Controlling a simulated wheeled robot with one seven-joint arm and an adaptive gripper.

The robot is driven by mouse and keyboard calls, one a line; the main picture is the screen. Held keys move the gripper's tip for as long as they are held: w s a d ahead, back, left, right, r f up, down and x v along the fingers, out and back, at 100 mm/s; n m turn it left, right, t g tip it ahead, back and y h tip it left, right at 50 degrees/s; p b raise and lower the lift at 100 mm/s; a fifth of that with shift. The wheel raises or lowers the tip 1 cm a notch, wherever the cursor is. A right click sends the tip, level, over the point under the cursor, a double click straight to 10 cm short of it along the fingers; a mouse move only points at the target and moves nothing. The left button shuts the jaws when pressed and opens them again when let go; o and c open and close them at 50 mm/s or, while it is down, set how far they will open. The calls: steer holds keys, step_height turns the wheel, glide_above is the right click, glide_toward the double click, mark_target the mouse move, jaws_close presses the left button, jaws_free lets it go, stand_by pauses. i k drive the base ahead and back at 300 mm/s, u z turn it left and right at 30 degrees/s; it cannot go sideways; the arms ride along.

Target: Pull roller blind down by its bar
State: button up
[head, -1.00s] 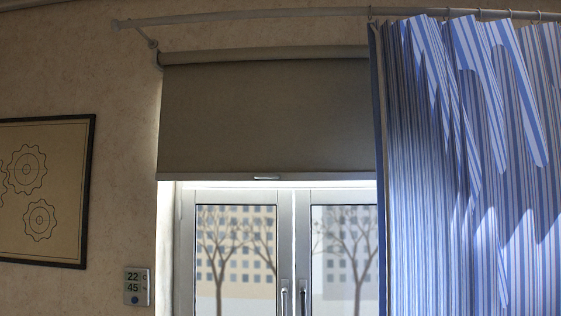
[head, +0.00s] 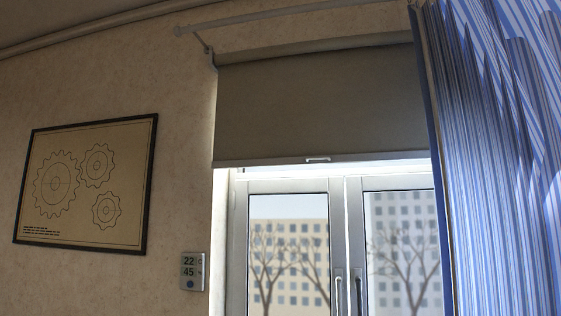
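The grey-brown roller blind (head: 315,105) hangs over the top part of the window in the head view. Its light bottom bar (head: 270,162) runs along the blind's lower edge, just above the window frame. A small pale handle (head: 318,160) sits near the middle of the bar. The right end of the blind and bar is hidden behind the curtain. My gripper is not in this view, so its place relative to the bar does not show.
A blue striped curtain (head: 500,170) hangs at the right from a curtain rod (head: 260,17). Below the bar is a double window (head: 345,230) with two upright handles. A framed gear picture (head: 88,183) and a small thermometer display (head: 193,271) are on the left wall.

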mark_target(359, 104)
steer(key=u, duration=0.95)
steer(key=i, duration=0.55)
steer(key=z, duration=1.85)
